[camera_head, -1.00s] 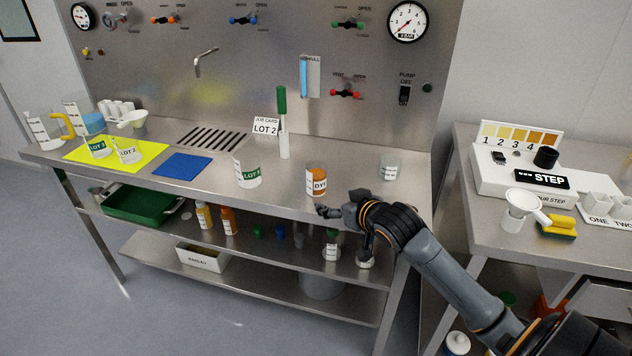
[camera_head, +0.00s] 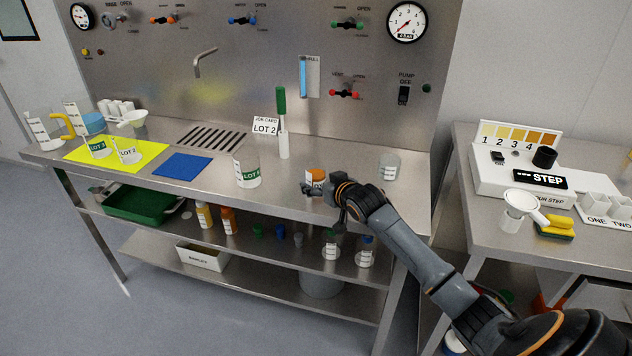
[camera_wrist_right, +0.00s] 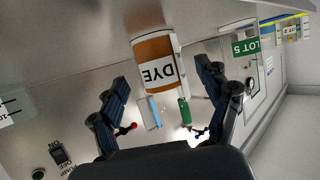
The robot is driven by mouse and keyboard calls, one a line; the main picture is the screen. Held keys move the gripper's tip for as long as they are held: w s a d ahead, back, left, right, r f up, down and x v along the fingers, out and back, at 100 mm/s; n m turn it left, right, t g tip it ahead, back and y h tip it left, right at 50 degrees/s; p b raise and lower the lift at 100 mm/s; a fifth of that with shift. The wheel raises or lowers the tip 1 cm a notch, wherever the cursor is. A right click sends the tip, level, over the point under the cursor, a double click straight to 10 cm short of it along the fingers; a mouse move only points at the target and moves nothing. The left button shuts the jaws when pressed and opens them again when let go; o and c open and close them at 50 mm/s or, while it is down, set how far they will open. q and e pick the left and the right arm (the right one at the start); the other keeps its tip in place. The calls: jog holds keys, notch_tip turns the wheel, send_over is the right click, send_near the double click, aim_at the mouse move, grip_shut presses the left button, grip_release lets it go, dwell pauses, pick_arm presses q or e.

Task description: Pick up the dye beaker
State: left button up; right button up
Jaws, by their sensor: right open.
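The dye beaker (camera_head: 316,176) is a small clear beaker of orange liquid with a white DYE label, standing upright near the front edge of the steel bench (camera_head: 330,212). In the head view my right gripper (camera_head: 318,190) is in front of it and hides its lower part. In the right wrist view the dye beaker (camera_wrist_right: 157,66) appears upside down, between and just beyond the fingertips of my open right gripper (camera_wrist_right: 160,80). Gaps show on both sides, and the gripper holds nothing. My left gripper is not in view.
A LOT 5 beaker (camera_head: 247,172) stands left of the dye beaker, and a clear beaker (camera_head: 389,167) stands to its right. A shelf with bottles (camera_head: 229,219) runs below. Bare steel separates the dye beaker from its neighbours.

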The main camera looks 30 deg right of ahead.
aim_at(321, 182)
jog(key=shift+x, duration=1.7)
jog(key=shift+c, duration=0.2)
jog(key=c, duration=1.2)
jog(key=shift+c, duration=0.2)
